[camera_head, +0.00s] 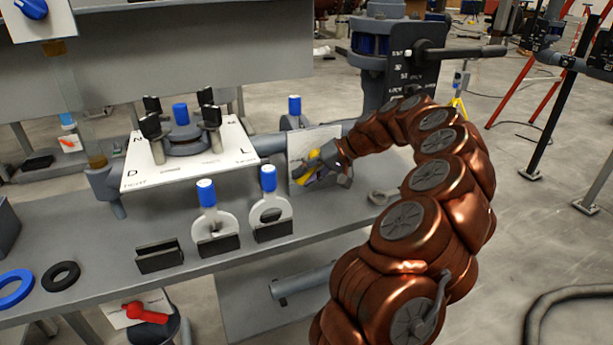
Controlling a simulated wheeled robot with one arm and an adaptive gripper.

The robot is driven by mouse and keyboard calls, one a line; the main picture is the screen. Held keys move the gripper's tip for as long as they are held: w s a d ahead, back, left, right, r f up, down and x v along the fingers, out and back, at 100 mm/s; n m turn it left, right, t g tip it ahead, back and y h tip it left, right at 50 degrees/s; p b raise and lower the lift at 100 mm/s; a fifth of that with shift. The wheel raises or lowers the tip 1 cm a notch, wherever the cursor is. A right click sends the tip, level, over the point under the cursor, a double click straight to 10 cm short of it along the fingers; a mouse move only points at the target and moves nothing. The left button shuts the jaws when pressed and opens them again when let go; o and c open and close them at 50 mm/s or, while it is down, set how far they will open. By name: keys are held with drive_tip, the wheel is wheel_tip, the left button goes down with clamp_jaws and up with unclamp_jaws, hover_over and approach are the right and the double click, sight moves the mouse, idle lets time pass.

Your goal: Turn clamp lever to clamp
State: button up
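A long black lever (465,52) sticks out to the right from a dark post (400,62) at the back. The post's small white labels are hard to read, so I cannot be sure that this is the clamp lever. My copper-coloured arm curves in front of the post's lower part. The fingers are too small to judge.
The grey bench (110,240) carries a white lettered plate (185,170) with black knobs, two blue-topped ring pieces (208,220) and black blocks. A red-handled valve (145,313) is below. A grey wrench-like piece (385,196) lies beside my arm. Red ladder legs (512,88) stand at right.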

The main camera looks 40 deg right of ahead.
drive_tip(key=shift+o, duration=1.4)
drive_tip(key=shift+s+d, duration=0.1)
drive_tip(key=v, duration=1.1)
drive_tip(key=shift+s+d+r, duration=0.2)
drive_tip(key=shift+s+r, duration=0.05)
